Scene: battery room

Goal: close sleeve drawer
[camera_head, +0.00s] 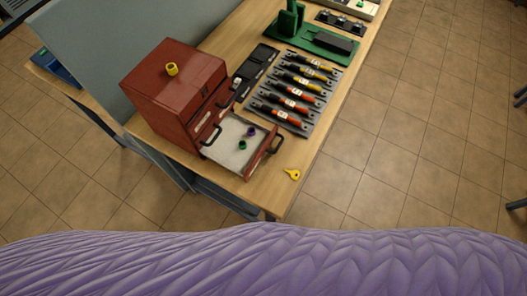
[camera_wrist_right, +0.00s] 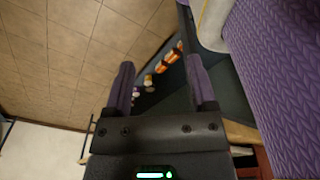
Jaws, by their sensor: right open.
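The red drawer cabinet (camera_head: 175,88) stands on the wooden table in the head view. Its bottom drawer (camera_head: 258,165) is pulled out toward the lower right, with a dark handle on its front. A purple sleeve (camera_head: 251,132) and a green sleeve (camera_head: 242,145) lie on the drawer's pale floor. A yellow sleeve (camera_head: 172,69) sits on top of the cabinet. My right gripper (camera_wrist_right: 160,75) is open in the right wrist view, with nothing seen held between its fingers. Neither gripper shows in the head view, so I cannot tell its distance from the drawer.
A yellow key (camera_head: 292,174) lies near the table's edge, right of the drawer. A grey rack (camera_head: 303,88) with several orange and yellow pieces, a black tray (camera_head: 257,66) and a green stand (camera_head: 318,41) stand farther back. A grey panel (camera_head: 100,40) rises behind the cabinet.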

